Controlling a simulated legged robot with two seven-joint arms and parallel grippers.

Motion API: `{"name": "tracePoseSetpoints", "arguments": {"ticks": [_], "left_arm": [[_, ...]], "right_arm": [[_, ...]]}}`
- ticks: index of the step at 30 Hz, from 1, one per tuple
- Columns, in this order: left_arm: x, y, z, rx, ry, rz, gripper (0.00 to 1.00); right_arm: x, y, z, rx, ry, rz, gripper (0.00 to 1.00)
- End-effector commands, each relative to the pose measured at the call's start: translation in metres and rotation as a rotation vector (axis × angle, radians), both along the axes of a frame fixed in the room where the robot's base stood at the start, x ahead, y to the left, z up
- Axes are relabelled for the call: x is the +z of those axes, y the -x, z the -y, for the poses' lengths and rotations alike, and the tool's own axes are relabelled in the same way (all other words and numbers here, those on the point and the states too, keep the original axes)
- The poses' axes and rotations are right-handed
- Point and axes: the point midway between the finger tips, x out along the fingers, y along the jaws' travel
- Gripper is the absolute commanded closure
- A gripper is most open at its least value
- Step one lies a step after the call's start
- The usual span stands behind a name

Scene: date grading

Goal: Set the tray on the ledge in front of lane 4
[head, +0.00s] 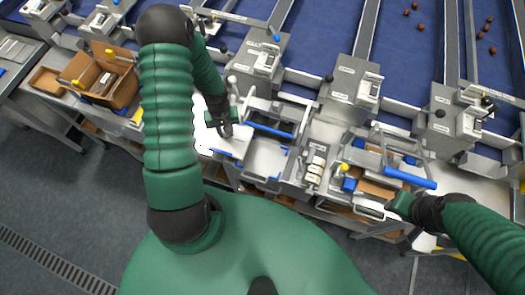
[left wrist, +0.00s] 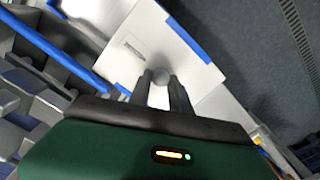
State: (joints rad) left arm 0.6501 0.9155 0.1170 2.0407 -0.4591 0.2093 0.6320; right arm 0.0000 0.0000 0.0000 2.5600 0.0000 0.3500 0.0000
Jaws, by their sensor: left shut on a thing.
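A grey open tray (head: 264,158) with a blue bar along its far side lies at the middle front of the bench in the head view. My left gripper (head: 228,129) is at its left side. In the left wrist view, my left fingers (left wrist: 160,88) are shut on a small round grey piece, seen end-on, which looks like part of the tray. Behind it is a pale plate (left wrist: 150,45) with a label and blue corner strips. My right gripper (head: 400,206) is beside a frame with a blue handle (head: 410,178); its fingers are too unclear to judge.
A cardboard box (head: 108,78) stands at the left. A holder with pale rolls (head: 315,167) lies right of the tray. Grey lane units (head: 352,85) line the back, before blue lanes carrying several dates (head: 490,33). The floor (head: 60,190) in front is clear.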

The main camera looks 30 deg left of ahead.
Motion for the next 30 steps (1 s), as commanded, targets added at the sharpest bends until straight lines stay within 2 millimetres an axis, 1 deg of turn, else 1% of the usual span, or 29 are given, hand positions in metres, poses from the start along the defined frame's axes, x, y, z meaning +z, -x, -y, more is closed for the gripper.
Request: {"name": "tracePoseSetpoints", "arguments": {"ticks": [15,19,27,30], "left_arm": [[0.001,0.009,-0.049,0.001,-0.001,0.001,1.00],[0.000,0.010,-0.055,0.000,0.000,0.000,1.00],[0.000,0.010,-0.056,-0.001,-0.001,-0.001,1.00],[0.001,0.011,-0.062,0.001,-0.001,0.000,1.00]], "right_arm": [[0.010,0.000,0.000,0.000,0.000,0.000,0.64],[0.011,0.000,0.000,0.000,0.000,0.000,0.64],[0.011,0.000,0.000,0.000,0.000,0.000,0.64],[0.011,0.000,0.000,0.000,0.000,0.000,0.64]]}}
